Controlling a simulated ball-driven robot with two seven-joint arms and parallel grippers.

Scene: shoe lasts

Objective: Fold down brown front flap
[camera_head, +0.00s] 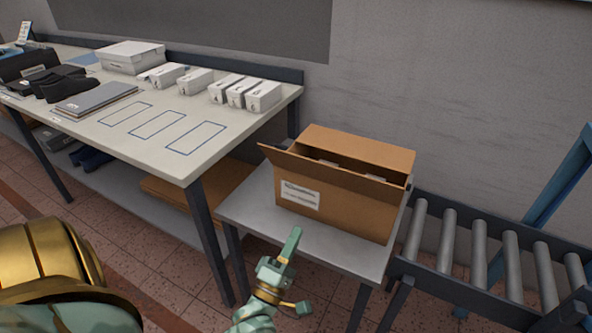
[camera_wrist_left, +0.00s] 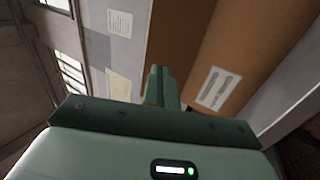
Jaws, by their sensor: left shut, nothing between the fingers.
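A brown cardboard box (camera_head: 340,215) stands on a small grey table, with a white label on its front face. Its brown front flap (camera_head: 325,169) stands up from the front top edge and leans outward toward me. A dark opening shows behind the flap, with pale contents partly hidden inside. My left gripper (camera_head: 291,244) is shut and empty, in front of the box and below the flap in the head view. In the left wrist view its fingers (camera_wrist_left: 161,84) are together beside the brown cardboard (camera_wrist_left: 245,45); I cannot tell whether they touch it. My right gripper is not in view.
The small grey table (camera_head: 245,207) has a bare strip left of the box. A roller conveyor (camera_head: 475,245) adjoins on the right. A long workbench (camera_head: 185,165) at left holds white boxes (camera_head: 228,90), a black shoe-like object (camera_head: 70,88) and grey folders (camera_head: 97,97).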

